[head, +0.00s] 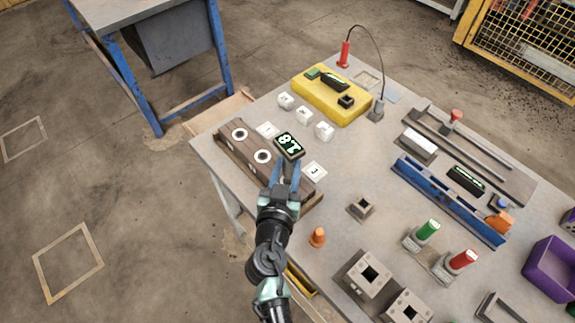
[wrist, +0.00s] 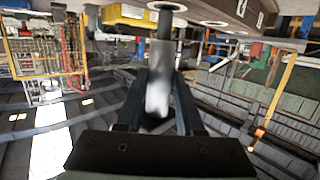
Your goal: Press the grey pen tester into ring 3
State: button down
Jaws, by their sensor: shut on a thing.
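My gripper (head: 287,172) is over the right part of the long brown block (head: 228,148). In the wrist view its fingers (wrist: 159,88) are shut on the grey pen tester (wrist: 158,62). The tester's dark tip meets a white ring (wrist: 180,6) at the picture's top; I cannot tell whether it is pressed in. In the head view two white rings, left (head: 239,134) and middle (head: 262,156), show on the block. My gripper hides the block's right part, beside the plate marked 3 (head: 314,172). A dark display (head: 289,146) with green digits shows just above my fingers.
Several white cubes (head: 304,115) stand behind the block, before a yellow case (head: 325,100). An orange cone (head: 318,237) and a small square socket (head: 361,207) are to the right. A blue rail (head: 450,200) lies farther right.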

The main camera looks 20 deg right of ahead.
aim_at(287, 152)
jog(key=shift+r+p, duration=1.9)
jog(key=shift+r, duration=1.35)
